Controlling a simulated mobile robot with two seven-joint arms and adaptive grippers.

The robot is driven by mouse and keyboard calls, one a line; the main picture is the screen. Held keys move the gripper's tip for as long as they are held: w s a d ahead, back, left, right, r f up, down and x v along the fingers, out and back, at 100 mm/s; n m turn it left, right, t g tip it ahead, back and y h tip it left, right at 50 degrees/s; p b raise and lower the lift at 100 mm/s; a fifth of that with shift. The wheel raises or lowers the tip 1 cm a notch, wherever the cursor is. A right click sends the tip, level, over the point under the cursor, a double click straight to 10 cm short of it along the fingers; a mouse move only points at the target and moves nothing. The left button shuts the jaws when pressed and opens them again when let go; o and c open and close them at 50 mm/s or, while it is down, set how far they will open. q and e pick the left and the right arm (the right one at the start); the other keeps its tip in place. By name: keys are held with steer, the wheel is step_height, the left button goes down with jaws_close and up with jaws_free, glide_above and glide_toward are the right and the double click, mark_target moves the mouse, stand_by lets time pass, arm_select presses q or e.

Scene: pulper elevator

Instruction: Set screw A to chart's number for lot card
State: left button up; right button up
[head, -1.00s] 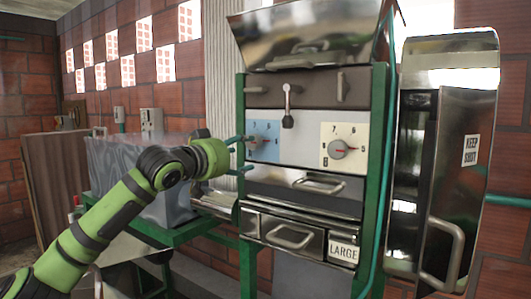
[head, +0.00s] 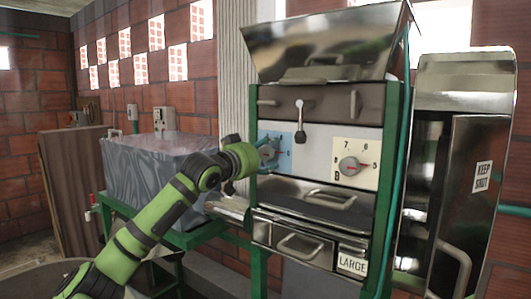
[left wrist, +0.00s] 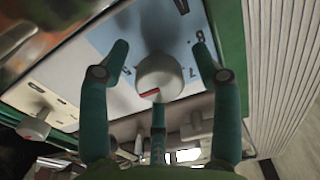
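A blue dial plate (head: 285,133) and a cream dial plate (head: 368,150) sit side by side on the machine's white panel. My left gripper (head: 268,149) is at the blue plate and hides its knob in the head view. In the left wrist view, the open fingers (left wrist: 160,62) stand around a white knob (left wrist: 160,77) with a red mark, with gaps showing at the sides. The cream plate's knob (head: 349,166) has its red pointer towards 5. A white card (head: 351,263) reads LARGE. No chart shows. My right gripper is not in view.
A raised metal lid (head: 325,50) stands above the panel. A metal drawer with a handle (head: 300,246) is below. A metal cabinet (head: 470,180) marked KEEP SHUT stands at right, and a large grey tub (head: 150,175) at left.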

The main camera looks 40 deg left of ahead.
arm_select(q)
steer(key=c, duration=1)
